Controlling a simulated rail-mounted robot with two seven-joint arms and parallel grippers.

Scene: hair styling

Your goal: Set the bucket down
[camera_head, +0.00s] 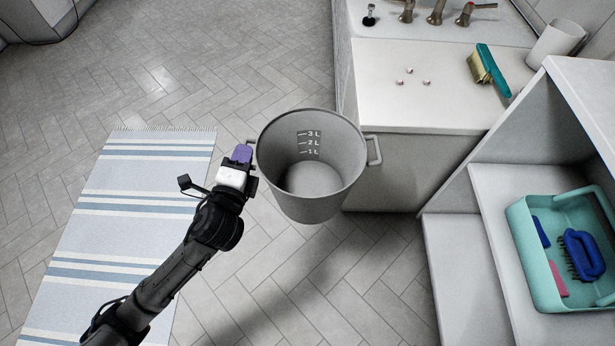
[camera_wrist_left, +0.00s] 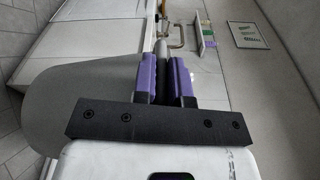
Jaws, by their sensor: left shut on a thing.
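The grey bucket (camera_head: 312,195) is in the middle of the head view, upright and held above the tiled floor. Its inside looks empty and shows litre marks; a handle sticks out on each side. My left gripper (camera_head: 245,155), with purple fingers, is shut on the bucket's left handle. In the left wrist view the gripper (camera_wrist_left: 164,80) has its fingers close together, and the bucket's grey wall (camera_wrist_left: 75,115) fills the left side. My right gripper is not in view.
A white counter (camera_head: 440,105) with a sink, a teal brush (camera_head: 493,70) and small beads stands behind right. A white shelf (camera_head: 500,215) at right holds a teal tray (camera_head: 535,270). A striped rug (camera_head: 125,215) lies left; tiled floor in front is clear.

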